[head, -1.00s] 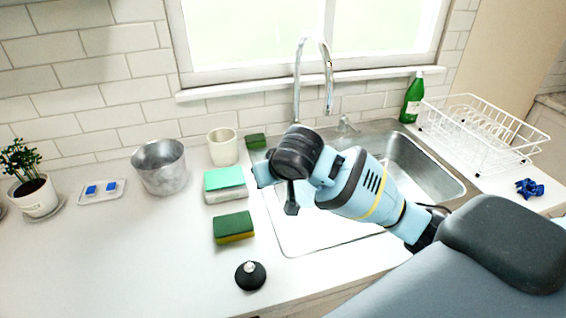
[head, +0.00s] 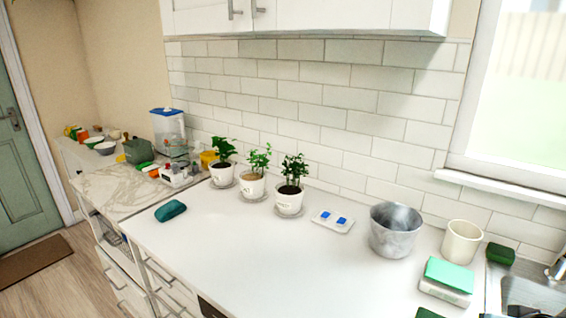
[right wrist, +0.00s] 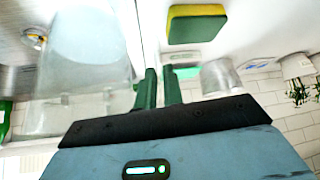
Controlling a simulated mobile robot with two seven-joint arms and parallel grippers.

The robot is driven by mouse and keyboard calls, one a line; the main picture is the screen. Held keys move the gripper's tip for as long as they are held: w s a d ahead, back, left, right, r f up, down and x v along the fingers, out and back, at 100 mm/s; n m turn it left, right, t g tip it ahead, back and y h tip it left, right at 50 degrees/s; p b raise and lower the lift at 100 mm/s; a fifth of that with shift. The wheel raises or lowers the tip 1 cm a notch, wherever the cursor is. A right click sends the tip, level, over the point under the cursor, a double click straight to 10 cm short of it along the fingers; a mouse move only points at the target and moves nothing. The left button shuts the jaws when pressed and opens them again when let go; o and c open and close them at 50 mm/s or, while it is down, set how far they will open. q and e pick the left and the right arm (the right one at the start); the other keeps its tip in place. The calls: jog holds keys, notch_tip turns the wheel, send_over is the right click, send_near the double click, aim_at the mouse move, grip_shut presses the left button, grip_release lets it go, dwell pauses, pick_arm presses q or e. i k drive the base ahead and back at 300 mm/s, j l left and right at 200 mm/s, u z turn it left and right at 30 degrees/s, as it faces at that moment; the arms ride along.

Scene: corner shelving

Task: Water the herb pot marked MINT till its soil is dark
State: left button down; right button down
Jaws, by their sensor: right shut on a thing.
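Three white herb pots on saucers stand along the back of the counter in the head view: left (head: 222,177), middle (head: 252,189) and right (head: 289,203). Their labels are too small to read surely. The middle pot's soil looks pale brown; the soil in the other two looks dark. In the right wrist view, my right gripper (right wrist: 160,85) is shut on a clear jug (right wrist: 65,105), which fills the left of that view. A pale bluish area shows in the jug; I cannot tell surely if it is water. My left gripper is not in view.
A teal object (head: 170,211) lies at the left. The counter in front of the herbs is clear.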

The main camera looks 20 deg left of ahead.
aim_at(252, 182)
jog(key=k, duration=1.2)
jog(key=u, duration=1.2)
jog(key=i+j, duration=0.1)
jog(key=i, duration=0.6)
jog(key=i+j, duration=0.15)
jog(key=i, duration=0.5)
jog(key=i+j, duration=0.1)
jog(key=i, duration=0.6)
